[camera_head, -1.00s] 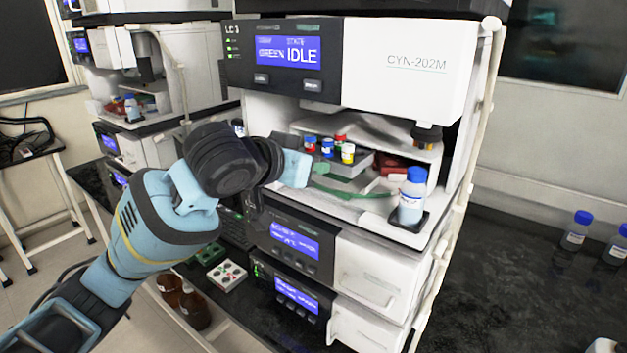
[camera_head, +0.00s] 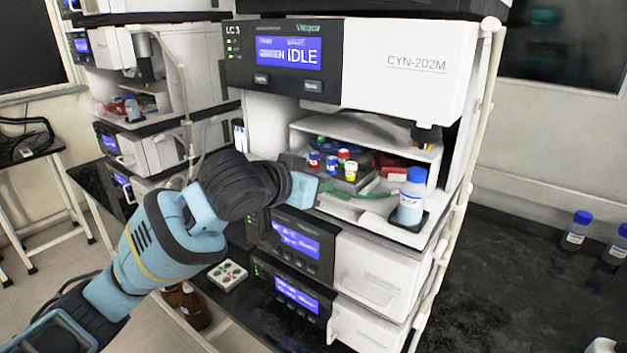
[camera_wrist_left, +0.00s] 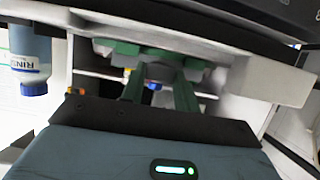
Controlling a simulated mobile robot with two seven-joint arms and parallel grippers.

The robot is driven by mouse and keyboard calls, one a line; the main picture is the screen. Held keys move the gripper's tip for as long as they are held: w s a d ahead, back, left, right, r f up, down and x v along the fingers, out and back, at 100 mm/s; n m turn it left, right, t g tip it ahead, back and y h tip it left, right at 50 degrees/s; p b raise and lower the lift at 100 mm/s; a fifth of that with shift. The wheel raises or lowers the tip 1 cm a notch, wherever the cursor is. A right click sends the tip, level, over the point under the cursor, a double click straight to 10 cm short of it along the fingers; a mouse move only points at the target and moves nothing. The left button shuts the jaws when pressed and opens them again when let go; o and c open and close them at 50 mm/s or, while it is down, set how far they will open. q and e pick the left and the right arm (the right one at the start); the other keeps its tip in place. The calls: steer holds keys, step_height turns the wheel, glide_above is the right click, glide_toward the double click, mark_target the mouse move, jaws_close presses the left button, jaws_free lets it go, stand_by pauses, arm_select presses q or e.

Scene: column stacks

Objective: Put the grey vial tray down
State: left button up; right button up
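The grey vial tray (camera_head: 342,181) is inside the open compartment of the middle instrument stack. It carries several vials with red, blue and yellow caps (camera_head: 350,171). My left gripper (camera_head: 345,193) reaches in from the left at the tray's near side. In the left wrist view its green fingers (camera_wrist_left: 160,85) lie on either side of a grey part of the tray (camera_wrist_left: 160,71) and appear shut on it. The tray is low, close to the compartment floor; whether it touches is hidden. My right gripper is not in view.
A blue-capped rinse bottle (camera_head: 411,197) stands at the compartment's right front, also visible upside down in the left wrist view (camera_wrist_left: 30,60). Red items (camera_head: 392,168) lie behind the tray. A white tray (camera_head: 227,274) sits on the bench below. The dark bench at right is mostly clear.

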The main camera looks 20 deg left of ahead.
arm_select(q)
steer(key=o, duration=0.4)
steer(key=shift+r, duration=0.15)
steer(key=v, duration=1.2)
step_height(320, 180, down, 29)
steer(key=d+n+g, duration=0.1)
steer(key=n, duration=0.1)
steer(key=s+f+y, duration=0.1)
steer(key=s+f, duration=0.6)
steer(key=f, duration=0.1)
steer(key=s+a+f+g+y, duration=0.1)
steer(key=s+f, duration=0.6)
steer(key=s, duration=0.1)
steer(key=s+a+f+g, duration=0.1)
steer(key=s+f, duration=0.7)
steer(key=shift+a+f+y, duration=0.1)
steer(key=shift+f+y, duration=0.2)
steer(key=shift+y, duration=0.1)
